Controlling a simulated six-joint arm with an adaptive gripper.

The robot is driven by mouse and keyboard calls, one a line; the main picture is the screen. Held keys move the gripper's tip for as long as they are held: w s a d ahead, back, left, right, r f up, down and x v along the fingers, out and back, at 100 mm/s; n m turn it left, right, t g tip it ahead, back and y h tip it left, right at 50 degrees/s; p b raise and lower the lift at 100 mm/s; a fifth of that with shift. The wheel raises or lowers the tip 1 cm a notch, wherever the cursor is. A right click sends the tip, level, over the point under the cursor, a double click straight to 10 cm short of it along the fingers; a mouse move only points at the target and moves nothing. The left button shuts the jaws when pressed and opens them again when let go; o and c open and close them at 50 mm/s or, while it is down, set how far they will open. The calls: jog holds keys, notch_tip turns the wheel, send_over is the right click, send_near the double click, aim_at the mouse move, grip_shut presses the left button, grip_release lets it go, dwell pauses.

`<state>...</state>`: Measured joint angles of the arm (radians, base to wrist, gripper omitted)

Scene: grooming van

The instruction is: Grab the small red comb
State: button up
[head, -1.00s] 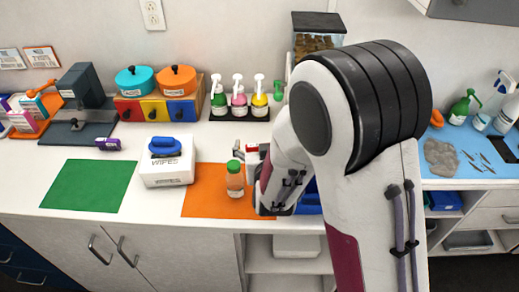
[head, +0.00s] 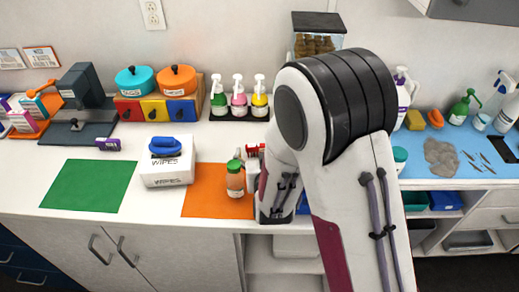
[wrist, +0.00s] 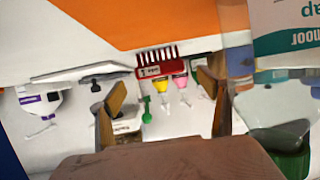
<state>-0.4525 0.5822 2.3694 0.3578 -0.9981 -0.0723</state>
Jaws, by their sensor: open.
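The small red comb (wrist: 161,69) shows in the wrist view, just beyond my fingertips and between their lines. Its dark teeth point up in that picture, toward the orange mat (wrist: 150,22). My gripper (wrist: 165,100) is open, with tan fingers to either side and nothing between them. In the head view a bit of red (head: 254,151), which looks like the comb, shows beside my arm at the orange mat's right (head: 208,193). My arm hides the fingers there.
Pump bottles (head: 239,98) stand behind. A green mat (head: 88,186) lies clear at left.

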aim_at(260, 149)
jog(key=shift+f, duration=0.5)
jog(key=shift+x, duration=1.45)
jog(key=shift+r, duration=0.1)
jog(key=c, duration=1)
